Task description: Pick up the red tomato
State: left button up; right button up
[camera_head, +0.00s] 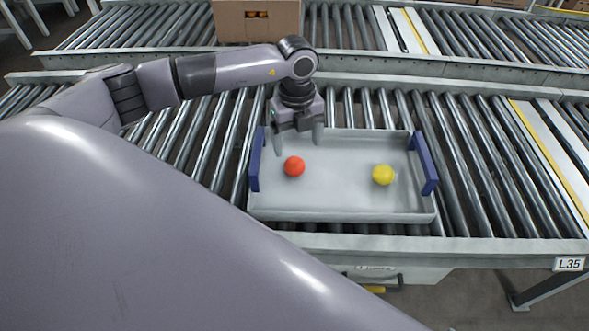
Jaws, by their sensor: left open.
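The red tomato (294,166) lies in the left half of a shallow grey tray (340,200) with blue end handles. The tray rests on the roller conveyor. A yellow tomato (382,175) lies in the right half of the same tray. My left gripper (298,147) points down over the tray's back left part, just behind and above the red tomato. Its two fingers are apart, with nothing seen between them. I cannot tell the exact height of the fingertips. My right gripper is not in view.
A cardboard box (257,22) stands on the rear conveyor. The tray's blue handles (255,160) rise at its left and right ends. Rollers (480,170) to the right of the tray are clear.

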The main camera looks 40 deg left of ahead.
aim_at(295, 161)
pick_arm(q)
jog(key=shift+a+f, duration=0.25)
jog(key=shift+f, duration=0.2)
jog(key=f, duration=0.2)
jog(key=f+b, duration=0.1)
jog(key=f, duration=0.3)
jog(key=shift+s+d+f+b, duration=0.1)
jog(key=shift+s+d+b, duration=0.05)
jog(key=shift+s+b, duration=0.25)
jog(key=c, duration=0.8)
